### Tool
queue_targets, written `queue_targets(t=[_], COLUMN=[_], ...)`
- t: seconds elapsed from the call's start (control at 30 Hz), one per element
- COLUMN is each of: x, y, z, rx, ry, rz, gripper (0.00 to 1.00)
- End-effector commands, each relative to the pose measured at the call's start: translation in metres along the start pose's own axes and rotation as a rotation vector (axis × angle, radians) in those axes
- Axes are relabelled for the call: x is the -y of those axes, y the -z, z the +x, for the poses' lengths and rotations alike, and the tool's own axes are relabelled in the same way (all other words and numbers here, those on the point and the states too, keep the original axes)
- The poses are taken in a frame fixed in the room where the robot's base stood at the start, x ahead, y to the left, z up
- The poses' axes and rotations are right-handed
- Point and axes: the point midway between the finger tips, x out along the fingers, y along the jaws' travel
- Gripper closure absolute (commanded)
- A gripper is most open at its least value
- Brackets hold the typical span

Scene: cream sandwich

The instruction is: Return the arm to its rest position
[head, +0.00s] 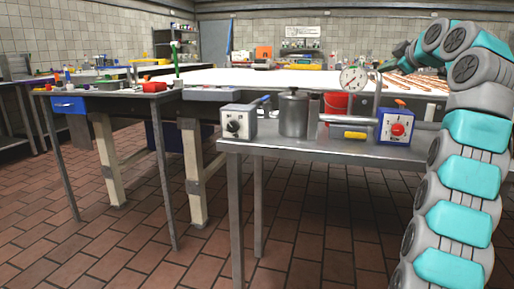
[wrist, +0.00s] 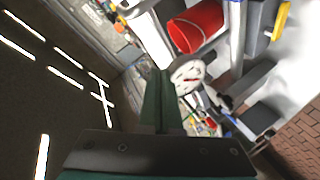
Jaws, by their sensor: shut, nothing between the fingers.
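My arm (head: 468,150), grey and teal, rises along the right side of the head view and bends over to the left at the top. My gripper (wrist: 160,76) shows in the wrist view as dark green fingers pressed together, with nothing between them. In the head view my gripper (head: 388,66) is small and dark, up near the round dial gauge (head: 353,77), and its fingertips are hard to make out. The gauge (wrist: 187,76) also shows beside the fingers in the wrist view; I cannot tell the gap between them.
A steel table (head: 300,148) holds a grey box with a knob (head: 238,121), a metal canister (head: 293,113) and a blue device with a red dial (head: 395,127). A red bucket (head: 336,104) shows behind. A dark table (head: 110,95) stands left. The tiled floor in front is clear.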

Motion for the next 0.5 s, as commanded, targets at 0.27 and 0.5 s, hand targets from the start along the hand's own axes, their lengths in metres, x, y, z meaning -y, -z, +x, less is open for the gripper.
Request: queue_targets(t=[0.27,0.5], x=[0.061,0.138], y=[0.017,0.025], z=[0.007,-0.002], rx=[0.078,0.197], ry=[0.187,0.34], rz=[0.255,0.433], gripper=[1.0,1.0])
